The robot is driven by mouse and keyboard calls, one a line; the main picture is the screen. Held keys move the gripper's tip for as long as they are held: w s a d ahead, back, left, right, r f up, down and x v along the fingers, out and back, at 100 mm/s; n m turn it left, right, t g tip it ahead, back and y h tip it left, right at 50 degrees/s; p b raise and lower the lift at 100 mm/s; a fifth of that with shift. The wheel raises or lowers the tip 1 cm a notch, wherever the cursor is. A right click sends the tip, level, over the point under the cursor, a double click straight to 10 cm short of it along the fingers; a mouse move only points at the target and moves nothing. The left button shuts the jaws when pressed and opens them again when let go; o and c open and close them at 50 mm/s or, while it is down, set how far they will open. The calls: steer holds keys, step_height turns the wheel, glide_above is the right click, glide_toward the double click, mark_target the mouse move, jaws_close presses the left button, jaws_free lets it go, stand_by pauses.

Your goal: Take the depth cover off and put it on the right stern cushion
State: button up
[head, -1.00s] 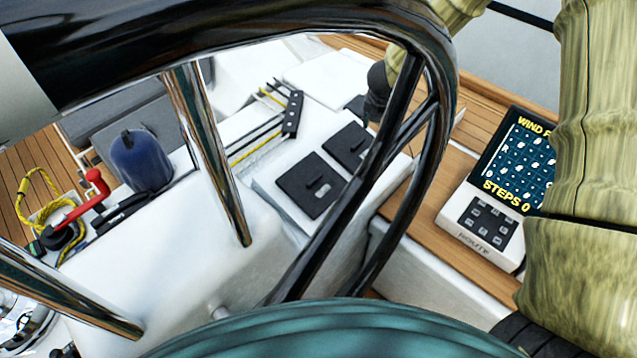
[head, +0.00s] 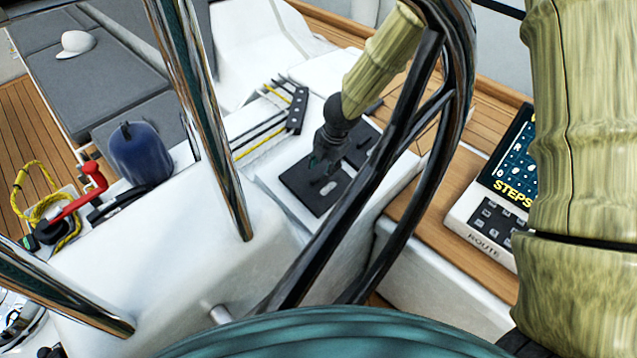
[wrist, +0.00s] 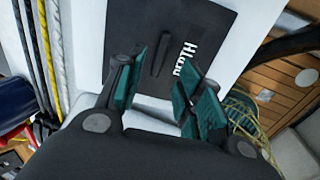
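In the head view the nearer black cover (head: 300,187) lies on the white console under my gripper (head: 322,165). My gripper (wrist: 158,92) is open, with its teal finger pads apart and the cover's handle ahead between them. Contact with the handle does not show. Grey cushions (head: 85,80) show at the upper left of the head view; I cannot tell which is the right stern cushion.
A second black cover (head: 362,150) lies just behind. A steering wheel (head: 400,130) and steel rails (head: 205,120) cross the near view. A blue winch cover (head: 140,155), a red handle (head: 93,178) and yellow rope (head: 32,190) are at left. A white cap (head: 76,43) rests on a cushion.

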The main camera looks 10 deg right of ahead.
mark_target(320, 175)
steer(key=shift+b+x, duration=0.95)
steer(key=shift+x, duration=1.75)
steer(key=shift+w+d, duration=0.15)
steer(key=shift+w, duration=0.05)
steer(key=shift+r, duration=0.1)
jaws_close()
